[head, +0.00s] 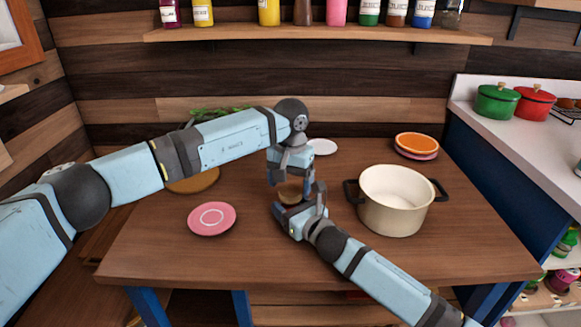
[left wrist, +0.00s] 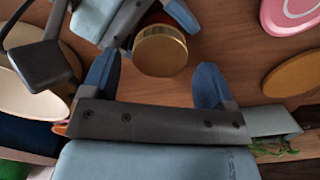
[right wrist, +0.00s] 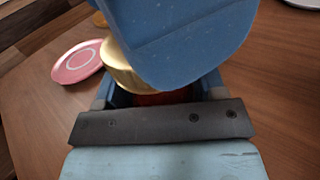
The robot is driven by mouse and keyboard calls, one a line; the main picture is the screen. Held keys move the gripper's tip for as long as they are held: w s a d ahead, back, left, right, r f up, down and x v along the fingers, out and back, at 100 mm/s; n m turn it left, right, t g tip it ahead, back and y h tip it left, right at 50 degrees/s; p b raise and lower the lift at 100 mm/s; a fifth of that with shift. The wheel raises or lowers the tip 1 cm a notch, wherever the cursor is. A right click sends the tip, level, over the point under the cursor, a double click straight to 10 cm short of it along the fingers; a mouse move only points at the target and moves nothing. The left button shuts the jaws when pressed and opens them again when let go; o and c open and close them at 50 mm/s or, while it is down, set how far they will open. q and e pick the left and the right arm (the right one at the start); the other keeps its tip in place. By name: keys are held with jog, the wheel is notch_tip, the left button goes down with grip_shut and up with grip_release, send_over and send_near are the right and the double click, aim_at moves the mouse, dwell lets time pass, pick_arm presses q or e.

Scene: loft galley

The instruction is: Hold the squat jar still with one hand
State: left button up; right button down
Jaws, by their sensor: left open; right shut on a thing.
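The squat jar (head: 289,193) stands on the wooden table, with a round gold lid that also shows in the left wrist view (left wrist: 160,50). My right gripper (head: 299,202) is shut on the jar's side from the front right. In the right wrist view, the gold lid (right wrist: 125,70) and a strip of reddish body show, and a large blue part, likely of my left gripper, hides the rest. My left gripper (head: 291,183) points down over the jar, open. In the left wrist view its fingertips (left wrist: 157,72) are apart, with the lid just beyond the gap between them.
A cream pot (head: 393,203) with dark handles stands close to the right of the jar. A pink plate (head: 211,218) lies to the left, and a round board (head: 194,183) is partly behind my left arm. Orange and pink plates (head: 416,145) and a white plate (head: 323,146) are farther back.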

pick_arm(q)
jog(key=shift+f, duration=0.95)
jog(key=shift+c, duration=0.5)
